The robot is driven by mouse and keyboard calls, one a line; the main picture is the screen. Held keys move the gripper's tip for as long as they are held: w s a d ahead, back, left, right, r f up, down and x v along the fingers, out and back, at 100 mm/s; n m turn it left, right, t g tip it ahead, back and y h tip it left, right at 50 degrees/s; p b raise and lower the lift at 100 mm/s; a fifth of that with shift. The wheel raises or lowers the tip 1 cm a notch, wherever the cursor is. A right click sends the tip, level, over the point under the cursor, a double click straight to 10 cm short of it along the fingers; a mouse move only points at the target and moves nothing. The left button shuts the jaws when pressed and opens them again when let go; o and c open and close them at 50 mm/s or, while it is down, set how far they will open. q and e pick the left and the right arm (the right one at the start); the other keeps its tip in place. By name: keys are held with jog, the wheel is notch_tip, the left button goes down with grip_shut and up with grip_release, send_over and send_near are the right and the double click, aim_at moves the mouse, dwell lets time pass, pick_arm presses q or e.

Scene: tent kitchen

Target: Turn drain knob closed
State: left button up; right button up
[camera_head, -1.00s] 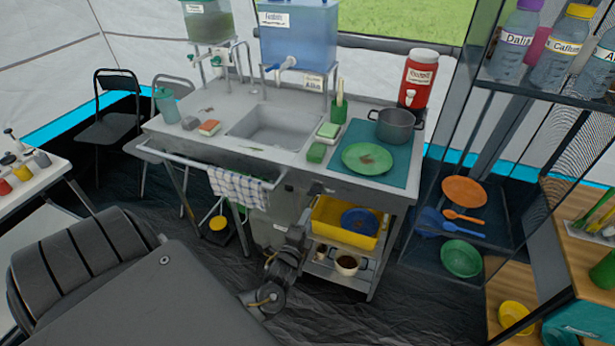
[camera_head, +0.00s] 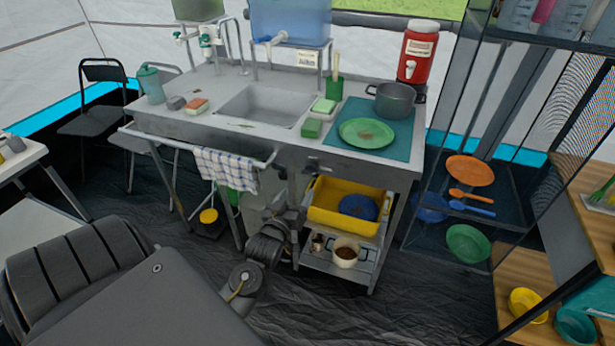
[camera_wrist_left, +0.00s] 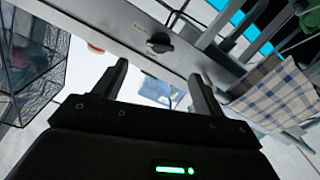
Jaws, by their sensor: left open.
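The drain knob is a small dark knob on the grey front panel of the sink counter. It shows in the left wrist view (camera_wrist_left: 160,43), ahead of my fingertips, and small in the head view (camera_head: 317,165). My left gripper (camera_wrist_left: 158,82) is open, its two fingers apart with nothing between them. The knob lies beyond the gap between the fingers, with no contact visible. In the head view my left gripper (camera_head: 300,192) is small and dark just below the counter front. My right gripper is not in view.
A checkered towel (camera_head: 226,168) hangs on the counter's front rail, beside my left gripper. A yellow bin (camera_head: 327,217) sits on the shelf below the counter. The dark floor (camera_head: 180,235) in front is mostly clear.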

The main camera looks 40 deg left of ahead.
aim_at(309, 173)
pick_arm(q)
jog(key=x, duration=1)
jog(key=shift+w+a, duration=0.1)
jog(key=shift+w, duration=0.1)
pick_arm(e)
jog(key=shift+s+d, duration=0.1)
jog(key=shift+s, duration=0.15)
